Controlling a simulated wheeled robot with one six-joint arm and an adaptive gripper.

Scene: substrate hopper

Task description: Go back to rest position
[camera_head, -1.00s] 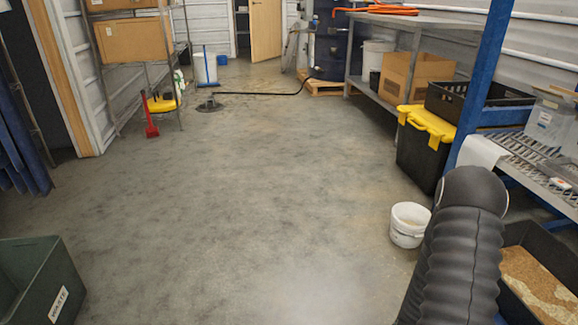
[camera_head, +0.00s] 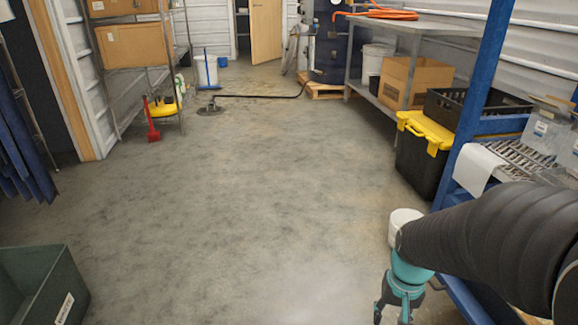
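My arm reaches in from the right edge in a black ribbed sleeve and bends down at its end. My gripper (camera_head: 392,312) hangs below a teal wrist at the bottom, right of centre. Its dark fingers point down and stand apart, with nothing seen between them. Their tips are close to the picture's lower edge. A white rounded shape shows at the bend of the arm, where a white bucket stood in view; I cannot tell whether it is the bucket or part of my arm.
A blue-framed rack (camera_head: 487,90) stands close on the right, beside a black tote with a yellow lid (camera_head: 428,131). A dark green bin (camera_head: 75,283) is at lower left. A metal shelf (camera_head: 133,20) and red scoop (camera_head: 152,130) are further back. The middle floor is clear.

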